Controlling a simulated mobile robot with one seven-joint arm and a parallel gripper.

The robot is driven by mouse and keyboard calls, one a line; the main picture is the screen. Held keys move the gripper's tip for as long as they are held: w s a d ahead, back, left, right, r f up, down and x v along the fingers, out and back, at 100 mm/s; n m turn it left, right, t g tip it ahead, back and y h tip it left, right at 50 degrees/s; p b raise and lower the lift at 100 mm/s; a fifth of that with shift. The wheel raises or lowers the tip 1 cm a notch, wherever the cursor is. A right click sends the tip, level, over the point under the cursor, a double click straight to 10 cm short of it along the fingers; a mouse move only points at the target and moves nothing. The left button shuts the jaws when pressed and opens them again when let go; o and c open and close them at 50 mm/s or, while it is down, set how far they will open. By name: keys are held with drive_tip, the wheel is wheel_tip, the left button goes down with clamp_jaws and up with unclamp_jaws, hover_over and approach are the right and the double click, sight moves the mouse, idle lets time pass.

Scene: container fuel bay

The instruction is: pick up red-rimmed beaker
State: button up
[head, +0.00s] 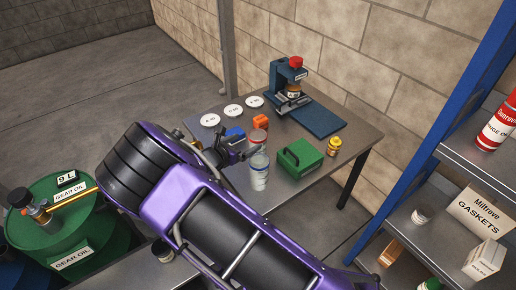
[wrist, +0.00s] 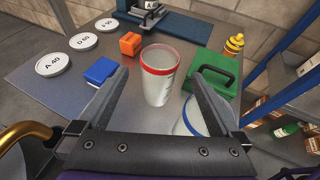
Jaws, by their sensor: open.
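The red-rimmed beaker (wrist: 158,85) is a pale, translucent cup standing upright on the grey table (wrist: 50,105). In the wrist view it appears framed between the two fingers of my gripper (wrist: 164,80), which are spread wide with nothing held. The beaker seems to stand at or just beyond the fingertips; its exact depth is hard to tell. In the head view the beaker (head: 258,136) shows behind a second clear vessel, and my gripper (head: 235,150) is at its left, partly hidden by my arm.
The blue-rimmed vessel (wrist: 187,122) stands close beside the right finger. A green box (wrist: 218,72), yellow bottle (wrist: 233,45), orange block (wrist: 130,44) and blue block (wrist: 101,71) are near. White discs (wrist: 53,66) lie left. A blue stand (head: 288,85) is behind; a shelf (head: 480,170) is right.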

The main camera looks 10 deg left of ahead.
sight(262, 134)
drive_tip(key=b+x, duration=0.1)
drive_tip(key=x, duration=1.1)
clamp_jaws()
idle(0.3)
